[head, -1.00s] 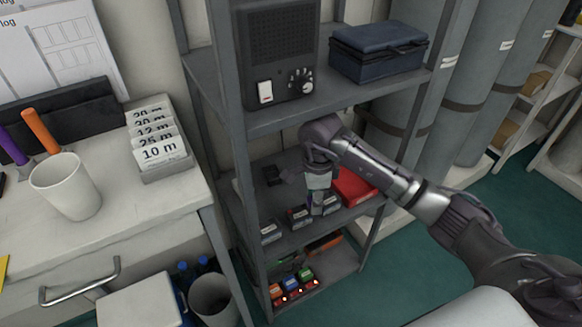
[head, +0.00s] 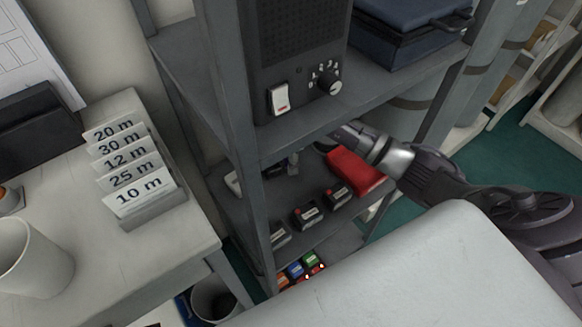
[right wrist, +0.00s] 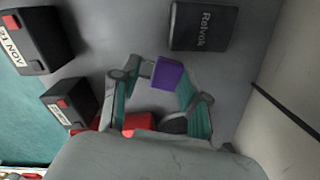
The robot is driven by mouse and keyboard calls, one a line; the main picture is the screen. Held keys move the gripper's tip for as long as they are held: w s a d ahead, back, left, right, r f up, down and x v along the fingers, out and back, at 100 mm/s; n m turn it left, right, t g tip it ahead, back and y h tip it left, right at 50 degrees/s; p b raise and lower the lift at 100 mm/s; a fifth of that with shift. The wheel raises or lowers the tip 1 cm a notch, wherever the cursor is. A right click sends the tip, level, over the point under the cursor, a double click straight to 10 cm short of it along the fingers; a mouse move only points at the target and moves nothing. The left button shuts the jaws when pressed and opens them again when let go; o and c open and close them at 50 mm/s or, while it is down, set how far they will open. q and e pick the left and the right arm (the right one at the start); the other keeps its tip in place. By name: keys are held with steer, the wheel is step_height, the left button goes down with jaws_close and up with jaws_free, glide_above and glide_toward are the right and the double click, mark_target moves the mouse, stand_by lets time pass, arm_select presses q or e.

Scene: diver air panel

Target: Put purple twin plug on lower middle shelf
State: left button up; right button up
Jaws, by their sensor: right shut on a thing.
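The purple twin plug (right wrist: 167,73) shows in the right wrist view between the fingertips of my right gripper (right wrist: 160,85), which is shut on it. In the head view my right gripper (head: 292,164) reaches in under the upper shelf board and is partly hidden by it. The plug itself cannot be made out there. The middle shelf (head: 262,212) lies below the gripper. Whether the plug touches this shelf I cannot tell. My left gripper is not in view.
On that shelf stand black batteries (head: 306,216), a red case (head: 355,170) and a dark "Relvok" box (right wrist: 204,27). A speaker unit (head: 300,50) and blue case (head: 410,30) stand above. Small coloured blocks (head: 295,270) lie on the bottom shelf. A rack post (head: 230,100) rises in front.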

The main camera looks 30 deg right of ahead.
step_height(320, 180, down, 3)
steer(key=shift+r, duration=0.1)
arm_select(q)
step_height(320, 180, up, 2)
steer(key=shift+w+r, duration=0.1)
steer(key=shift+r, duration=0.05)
arm_select(e)
steer(key=shift+f, duration=0.35)
arm_select(q)
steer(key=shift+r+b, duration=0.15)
steer(key=shift+b, duration=0.2)
arm_select(e)
steer(key=shift+f, duration=0.1)
steer(key=o, duration=1)
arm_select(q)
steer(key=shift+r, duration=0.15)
arm_select(e)
step_height(320, 180, up, 12)
steer(key=shift+f+p, duration=0.15)
steer(key=shift+p, duration=0.85)
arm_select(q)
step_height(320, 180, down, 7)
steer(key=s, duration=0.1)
arm_select(e)
steer(key=shift+r, duration=0.25)
steer(key=shift+s, duration=0.1)
